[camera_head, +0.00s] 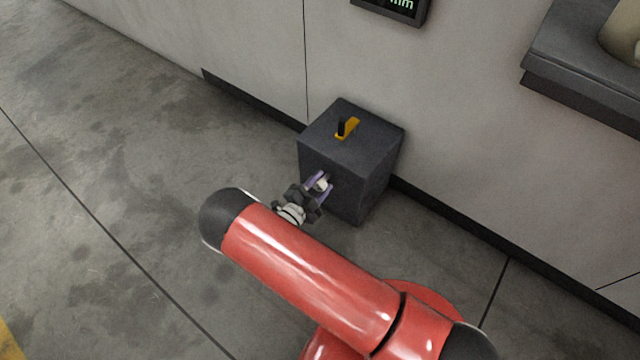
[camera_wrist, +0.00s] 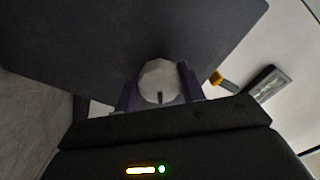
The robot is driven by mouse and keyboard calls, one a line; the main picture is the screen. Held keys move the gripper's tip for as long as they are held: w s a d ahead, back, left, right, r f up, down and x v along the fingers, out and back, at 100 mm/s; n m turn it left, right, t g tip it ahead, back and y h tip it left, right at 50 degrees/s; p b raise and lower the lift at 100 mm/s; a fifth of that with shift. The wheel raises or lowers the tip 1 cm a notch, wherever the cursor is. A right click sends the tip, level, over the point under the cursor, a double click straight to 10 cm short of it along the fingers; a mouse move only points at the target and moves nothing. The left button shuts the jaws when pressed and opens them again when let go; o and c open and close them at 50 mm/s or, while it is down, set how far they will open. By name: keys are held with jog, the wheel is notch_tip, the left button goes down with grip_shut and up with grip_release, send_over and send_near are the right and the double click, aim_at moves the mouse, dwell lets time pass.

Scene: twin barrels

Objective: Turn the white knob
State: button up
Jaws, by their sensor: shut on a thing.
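The white knob (camera_wrist: 158,78) is on the side face of a dark grey box (camera_head: 375,165). In the wrist view it shows as a round, faceted disc with a short dark mark at its lower edge. My gripper (camera_head: 320,184) reaches the box's front-left face, and its two purple fingers stand on either side of the knob. In the wrist view my gripper (camera_wrist: 158,92) is shut on the knob. In the head view the knob (camera_head: 321,185) is small and partly hidden by the fingers.
The box stands on the floor against a pale wall (camera_head: 250,45). A display (camera_head: 395,8) hangs above, and a dark counter (camera_head: 580,75) juts out at the right. Open floor (camera_head: 110,150) lies left.

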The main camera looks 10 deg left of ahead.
jog(key=shift+f, duration=0.1)
jog(key=o, duration=1)
jog(key=shift+c, duration=0.2)
jog(key=v, duration=0.7)
jog(key=shift+s, duration=0.4)
jog(key=shift+a, duration=0.2)
